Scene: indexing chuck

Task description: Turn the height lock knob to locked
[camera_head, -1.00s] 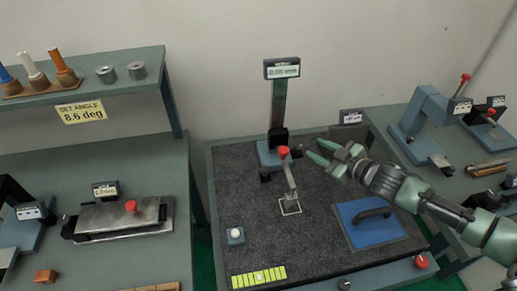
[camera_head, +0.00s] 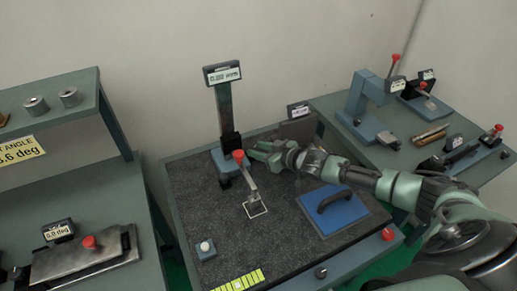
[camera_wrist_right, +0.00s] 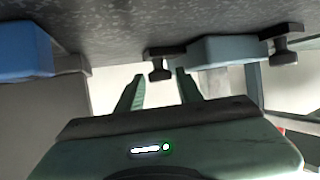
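The height gauge has a dark upright column (camera_head: 226,110), a display reading 0.00 mm (camera_head: 224,75) and a blue-grey base, also in the right wrist view (camera_wrist_right: 225,48). My right gripper (camera_head: 258,150) reaches in from the right beside this base. In the right wrist view its two green fingers (camera_wrist_right: 160,82) are apart, with a black knob (camera_wrist_right: 158,66) at the gap between their tips. I cannot tell whether they touch it. A second black knob (camera_wrist_right: 283,48) is on the base's other side. No label shows which is the height lock knob. My left gripper is out of view.
A lever with a red ball (camera_head: 238,155) stands in front of the base, close to my right gripper. A blue plate with a dark handle (camera_head: 335,208) lies to the right. A small sign block (camera_head: 297,112) stands behind.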

